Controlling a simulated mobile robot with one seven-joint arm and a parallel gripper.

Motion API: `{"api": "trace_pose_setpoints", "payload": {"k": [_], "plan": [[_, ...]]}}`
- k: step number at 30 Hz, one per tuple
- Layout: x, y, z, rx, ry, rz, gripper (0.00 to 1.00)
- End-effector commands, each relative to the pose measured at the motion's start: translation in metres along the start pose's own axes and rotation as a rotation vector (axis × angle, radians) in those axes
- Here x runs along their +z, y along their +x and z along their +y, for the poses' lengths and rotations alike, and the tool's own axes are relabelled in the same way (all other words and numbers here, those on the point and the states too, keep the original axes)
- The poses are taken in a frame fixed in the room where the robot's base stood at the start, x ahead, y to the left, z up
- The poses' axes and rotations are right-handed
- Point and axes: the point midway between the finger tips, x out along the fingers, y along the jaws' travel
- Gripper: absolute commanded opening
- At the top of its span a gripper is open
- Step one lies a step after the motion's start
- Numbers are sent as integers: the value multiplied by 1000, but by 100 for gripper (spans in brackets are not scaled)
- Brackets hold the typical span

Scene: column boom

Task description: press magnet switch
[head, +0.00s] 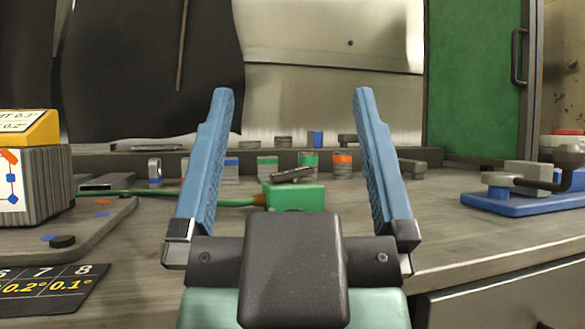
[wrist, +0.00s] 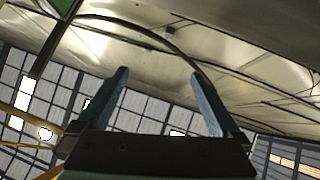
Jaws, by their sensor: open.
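A green box (head: 296,195) with a dark lever-like part (head: 292,174) on top sits on the grey bench in the head view, and a green cable (head: 190,200) runs left from it. It looks like the magnet switch, but I cannot be sure. My gripper (head: 292,92) is open and empty, its two blue fingers pointing up and wide apart. The box shows between the fingers, beyond them, and its lower part is hidden by my gripper. In the wrist view my gripper (wrist: 160,73) is also open, with only ceiling and windows beyond it.
A striped block with a yellow top (head: 30,128) is at left. A blue-based fixture (head: 525,203) is at right.

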Motion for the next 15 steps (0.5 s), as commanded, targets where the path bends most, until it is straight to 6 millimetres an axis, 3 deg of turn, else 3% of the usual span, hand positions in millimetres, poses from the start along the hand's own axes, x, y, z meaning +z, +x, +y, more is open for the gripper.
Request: {"api": "trace_pose_setpoints", "payload": {"k": [1,7,15], "plan": [[0,0,0,0,0,0,95],[-9,10,0,-1,1,0,59],[-45,48,0,-1,0,0,10]]}}
